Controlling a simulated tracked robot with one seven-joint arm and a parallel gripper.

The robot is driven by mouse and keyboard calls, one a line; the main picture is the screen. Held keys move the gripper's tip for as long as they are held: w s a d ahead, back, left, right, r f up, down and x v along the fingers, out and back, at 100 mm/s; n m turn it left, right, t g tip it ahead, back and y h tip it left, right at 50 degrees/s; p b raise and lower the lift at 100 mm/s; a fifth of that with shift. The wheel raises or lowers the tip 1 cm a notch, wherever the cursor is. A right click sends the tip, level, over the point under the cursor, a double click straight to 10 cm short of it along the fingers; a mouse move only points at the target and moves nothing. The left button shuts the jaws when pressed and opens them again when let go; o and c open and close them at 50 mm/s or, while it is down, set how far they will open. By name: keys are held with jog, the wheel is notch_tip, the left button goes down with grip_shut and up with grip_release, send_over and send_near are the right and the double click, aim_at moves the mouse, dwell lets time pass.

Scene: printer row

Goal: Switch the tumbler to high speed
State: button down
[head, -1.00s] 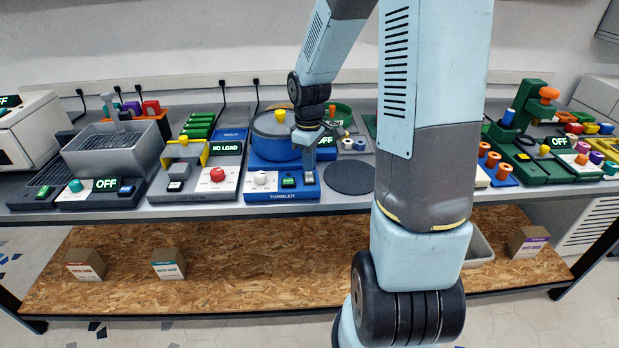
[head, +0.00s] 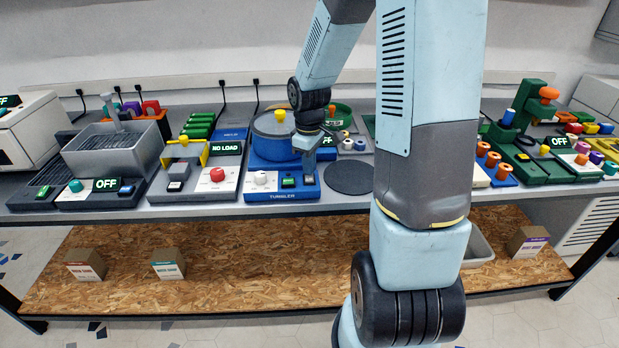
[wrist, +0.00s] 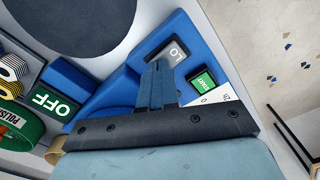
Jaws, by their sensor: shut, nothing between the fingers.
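The tumbler (head: 276,195) is a blue machine with a round drum (head: 270,147) and a yellow knob on top. Its front panel has a white dial (head: 262,179), a green START button (head: 289,183) and a grey speed switch reading LO (wrist: 168,50). The START button also shows in the wrist view (wrist: 203,81). The tumbler's display reads OFF (wrist: 55,104). My gripper (wrist: 159,66) is shut and empty, its fingertips at the near edge of the LO switch. Whether they touch it cannot be told. In the head view my gripper (head: 307,164) is over the right end of the panel.
A dark round mat (head: 350,177) lies right of the tumbler. A grey unit with a red knob (head: 217,174) and a NO LOAD display stands close on its left. Small rings and a green bowl lie behind the mat. The table's front edge is just before the panel.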

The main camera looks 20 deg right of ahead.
jog(key=shift+f, duration=0.2)
jog(key=shift+r, duration=3.55)
jog(key=s+a+r+m+t, duration=0.1)
jog(key=s+r+m, duration=0.3)
jog(key=s+r, duration=0.5)
jog(key=s+a+r+m+t, duration=0.2)
jog(key=s+r+m+t, duration=0.2)
jog(key=s+r, duration=0.5)
jog(key=s, duration=0.3)
jog(key=shift+a+t, duration=0.3)
jog(key=shift+w, duration=0.1)
